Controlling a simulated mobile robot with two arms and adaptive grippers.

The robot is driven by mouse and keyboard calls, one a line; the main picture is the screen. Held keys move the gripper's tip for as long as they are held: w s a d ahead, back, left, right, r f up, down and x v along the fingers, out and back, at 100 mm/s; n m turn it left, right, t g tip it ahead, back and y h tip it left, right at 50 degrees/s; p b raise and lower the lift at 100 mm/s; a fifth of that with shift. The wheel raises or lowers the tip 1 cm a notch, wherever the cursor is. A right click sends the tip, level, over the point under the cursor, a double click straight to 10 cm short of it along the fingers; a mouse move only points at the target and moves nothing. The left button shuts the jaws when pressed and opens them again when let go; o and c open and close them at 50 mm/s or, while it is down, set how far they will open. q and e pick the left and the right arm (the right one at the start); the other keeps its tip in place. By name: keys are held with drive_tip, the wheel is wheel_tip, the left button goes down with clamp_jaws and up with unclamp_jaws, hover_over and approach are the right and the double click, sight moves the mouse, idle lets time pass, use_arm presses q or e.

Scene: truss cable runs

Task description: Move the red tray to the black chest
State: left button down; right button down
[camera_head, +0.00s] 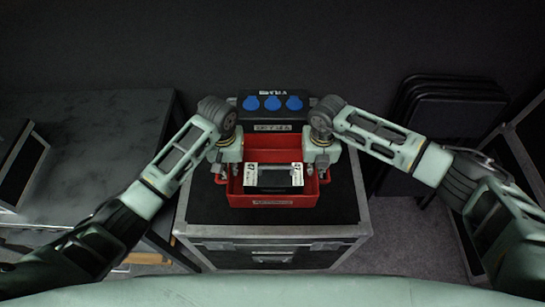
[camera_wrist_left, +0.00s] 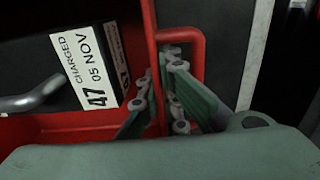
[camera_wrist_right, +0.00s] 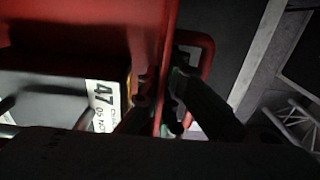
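The red tray (camera_head: 240,200) is level over the top of a black, metal-edged chest (camera_head: 345,200) in the head view. I cannot tell whether it rests there or hangs just above. A black battery (camera_head: 275,178) with white labels reading "47" and "CHARGED" lies in it. My left gripper (camera_head: 222,172) is at the tray's left side. In the left wrist view its fingers (camera_wrist_left: 165,98) close on both sides of the red wall, by a red loop handle (camera_wrist_left: 200,55). My right gripper (camera_head: 318,172) is at the right side, its fingers (camera_wrist_right: 160,103) likewise pinching the wall.
A black box with blue sockets (camera_head: 272,103) stands behind the tray. A dark table (camera_head: 80,125) is at the left, with a case at its edge. Folded black chairs (camera_head: 445,110) lean at the right, beside another metal-edged case (camera_head: 525,150).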

use_arm(q)
drive_tip(key=shift+f, duration=0.1)
use_arm(e)
drive_tip(key=shift+f, duration=0.1)
